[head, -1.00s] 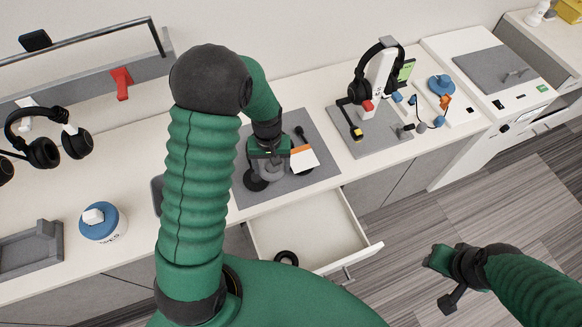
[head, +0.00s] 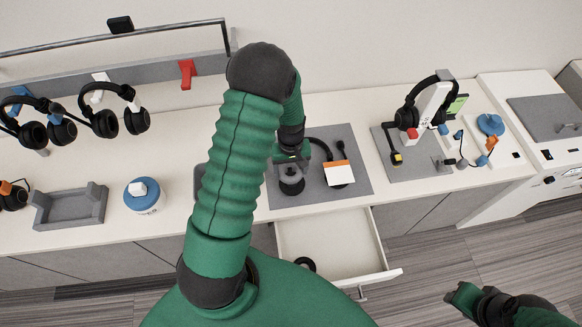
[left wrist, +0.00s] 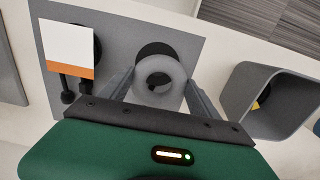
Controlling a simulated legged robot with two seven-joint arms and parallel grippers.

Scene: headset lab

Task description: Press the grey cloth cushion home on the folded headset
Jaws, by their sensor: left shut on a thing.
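The folded black headset (head: 322,148) lies on a grey mat (head: 350,190); a white and orange card (head: 339,173) covers part of it. My left gripper (head: 291,178) is low over the mat's left part, at one ear cup. In the left wrist view the grey cloth cushion (left wrist: 160,74) is a ring between my left fingers (left wrist: 158,92), which are shut on it. A black round ear cup (left wrist: 155,49) shows just behind the ring. I cannot tell whether the cushion is fully seated. My right gripper (head: 464,297) is partly in view, over the floor, away from the bench.
An open drawer (head: 330,245) with a black ring (head: 305,265) juts out below the mat. A headset stand (head: 432,105) is to the right. A grey bin (left wrist: 262,100) is close beside the left gripper.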

